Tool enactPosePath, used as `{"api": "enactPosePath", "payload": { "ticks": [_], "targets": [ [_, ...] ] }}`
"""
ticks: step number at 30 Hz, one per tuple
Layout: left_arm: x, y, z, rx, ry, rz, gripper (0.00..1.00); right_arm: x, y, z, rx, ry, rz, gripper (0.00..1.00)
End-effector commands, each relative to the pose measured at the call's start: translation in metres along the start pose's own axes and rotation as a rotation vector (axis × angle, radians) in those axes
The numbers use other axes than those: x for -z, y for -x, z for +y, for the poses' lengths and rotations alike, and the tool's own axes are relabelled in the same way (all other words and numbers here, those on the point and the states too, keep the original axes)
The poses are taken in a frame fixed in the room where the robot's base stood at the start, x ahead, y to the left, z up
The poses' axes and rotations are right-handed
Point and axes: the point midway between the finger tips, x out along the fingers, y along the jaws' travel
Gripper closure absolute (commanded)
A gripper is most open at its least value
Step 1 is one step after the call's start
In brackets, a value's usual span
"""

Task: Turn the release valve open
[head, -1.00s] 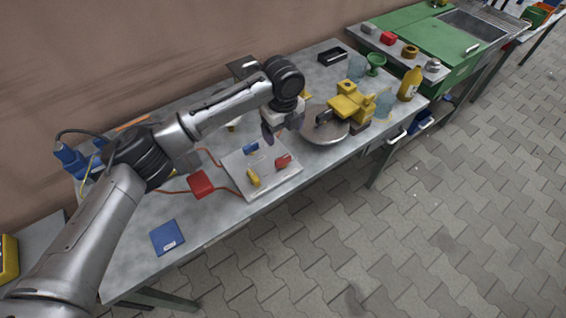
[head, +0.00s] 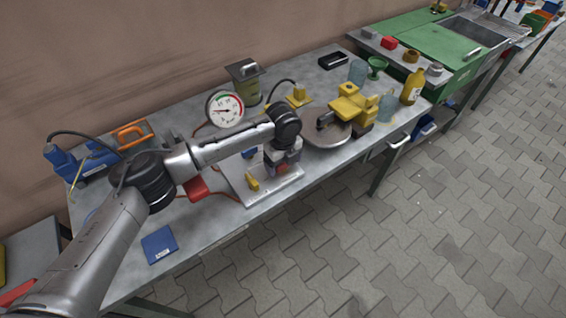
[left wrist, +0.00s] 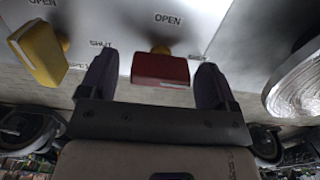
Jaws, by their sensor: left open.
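A pale valve panel (head: 272,188) lies on the bench and carries a yellow handle (head: 253,184), a blue handle (head: 248,152) and a red handle (left wrist: 160,69). In the left wrist view the yellow handle (left wrist: 40,53) is left of the fingers. OPEN and SHUT are printed on the panel near the handles; I cannot read which one is the release valve. My left gripper (head: 281,168) is open over the panel. In the left wrist view its two dark fingers (left wrist: 155,86) stand on either side of the red handle, with small gaps. My right gripper is out of view.
A round gauge (head: 225,109) stands behind the panel. A round metal plate (head: 322,134) and a yellow fitting (head: 352,103) are to its right. A blue booklet (head: 159,244) lies at the front left, and a red block (head: 196,188) is beside the panel.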

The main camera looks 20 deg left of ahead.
Motion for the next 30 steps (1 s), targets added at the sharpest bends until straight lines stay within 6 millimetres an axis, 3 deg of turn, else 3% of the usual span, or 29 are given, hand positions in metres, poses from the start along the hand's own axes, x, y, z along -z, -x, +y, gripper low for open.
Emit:
{"api": "enactPosePath", "payload": {
  "ticks": [8,24,30],
  "targets": [
    [0.0002,-0.0010,0.0000,0.000,0.000,0.000,0.17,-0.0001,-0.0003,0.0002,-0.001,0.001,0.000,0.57],
    [0.0001,-0.0008,0.0000,0.000,0.000,0.000,0.66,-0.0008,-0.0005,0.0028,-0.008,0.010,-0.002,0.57],
    [0.0004,0.0017,0.0002,-0.001,0.018,0.002,0.66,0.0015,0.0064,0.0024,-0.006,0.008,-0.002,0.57]
  ]
}}
